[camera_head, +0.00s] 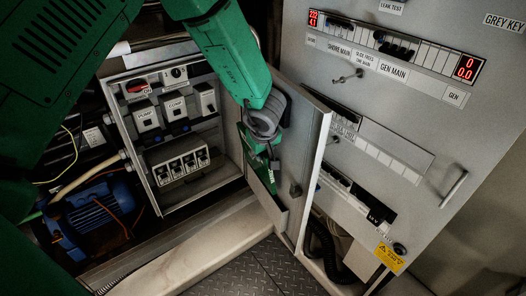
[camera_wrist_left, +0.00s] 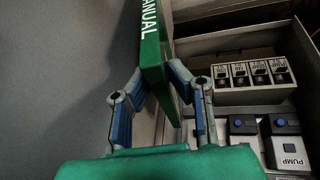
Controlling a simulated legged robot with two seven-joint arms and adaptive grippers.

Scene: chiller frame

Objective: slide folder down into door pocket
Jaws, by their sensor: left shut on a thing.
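The green folder (camera_head: 264,172) is at the inner face of the open box door (camera_head: 311,140). Its white MANUAL lettering shows on the folder's edge in the left wrist view (camera_wrist_left: 151,55). My left gripper (camera_head: 262,148) comes down from above and is shut on the folder, with a blue-padded finger on each side of it (camera_wrist_left: 154,85). The grey door pocket (camera_head: 262,197) is low on the door, and the folder's lower part appears to be inside it. The arm and gripper hide the folder's upper part in the head view. My right gripper is not in view.
The open control box (camera_head: 133,128) with PUMP and COMP modules is left of the door. A tall grey panel (camera_head: 440,130) with switches, keys and a handle stands right. A blue motor (camera_head: 92,212) is lower left. A pale beam (camera_head: 190,252) runs below the box.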

